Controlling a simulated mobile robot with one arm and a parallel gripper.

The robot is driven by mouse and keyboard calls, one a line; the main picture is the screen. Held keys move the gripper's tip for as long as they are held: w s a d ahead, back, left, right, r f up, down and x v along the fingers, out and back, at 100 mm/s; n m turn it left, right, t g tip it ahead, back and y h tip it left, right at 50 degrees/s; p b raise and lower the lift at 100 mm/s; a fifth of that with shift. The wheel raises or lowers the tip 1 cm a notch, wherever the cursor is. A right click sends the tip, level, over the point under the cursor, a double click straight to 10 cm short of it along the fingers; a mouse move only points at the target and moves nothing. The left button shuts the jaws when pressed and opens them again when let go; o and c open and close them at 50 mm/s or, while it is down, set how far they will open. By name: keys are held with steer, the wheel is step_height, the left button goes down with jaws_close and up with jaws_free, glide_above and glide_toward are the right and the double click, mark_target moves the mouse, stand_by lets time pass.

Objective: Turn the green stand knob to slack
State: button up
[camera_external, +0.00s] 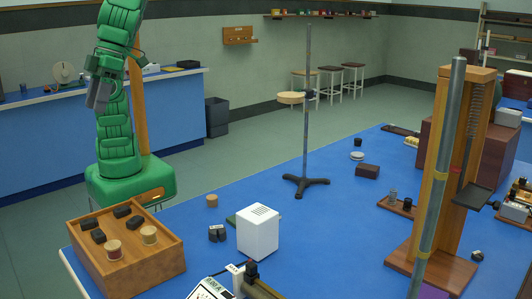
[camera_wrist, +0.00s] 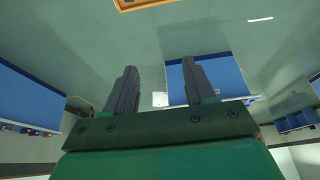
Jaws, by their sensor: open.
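A tall retort stand with a thin grey rod (camera_external: 307,140) and a dark tripod foot (camera_external: 306,182) stands upright on the blue bench. A small dark clamp or knob (camera_external: 308,93) sits partway up the rod. It is too small for me to tell a green colour or how it is turned. My gripper (camera_external: 97,96) is at the upper left, well away from the stand. In the wrist view my gripper (camera_wrist: 159,66) shows two separated grey fingers with nothing between them. The stand does not show clearly in the wrist view.
On the blue bench (camera_external: 330,240) are a wooden tray (camera_external: 131,272) with dark blocks and spools, a white box (camera_external: 258,231) and a tall wooden column (camera_external: 456,170). A thick grey pole (camera_external: 437,180) rises at the right. The bench around the stand's foot is mostly clear.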

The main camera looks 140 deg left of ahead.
step_height(320, 180, up, 8)
steer(key=w+a+r+n+t+y, duration=0.1)
steer(key=w+a+r+t+y, duration=0.3)
steer(key=w+a, duration=0.6)
steer(key=w+a+r+n+t+y, duration=0.15)
steer(key=w+a+t, duration=0.5)
steer(key=a, duration=0.65)
steer(key=s+a+r+m+t+y, duration=0.1)
steer(key=a+r+m+t+y, duration=0.3)
steer(key=a, duration=0.8)
steer(key=s+a+r+y, duration=0.15)
steer(key=a+r, duration=0.35)
steer(key=a, duration=0.6)
steer(key=a+r+m+t+y, duration=0.3)
steer(key=a+r+y, duration=0.15)
steer(key=a, duration=0.75)
steer(key=s+a+f+m+h, duration=0.45)
steer(key=s+f+m, duration=0.25)
steer(key=s+f, duration=0.3)
steer(key=s+a+f+m+h, duration=0.4)
steer(key=s+a+f+m, duration=0.4)
steer(key=s, duration=0.5)
step_height(320, 180, down, 19)
steer(key=d+n, duration=0.2)
steer(key=w+a, duration=0.1)
steer(key=w, duration=0.6)
steer(key=shift+w+a, duration=0.25)
steer(key=shift+w, duration=0.15)
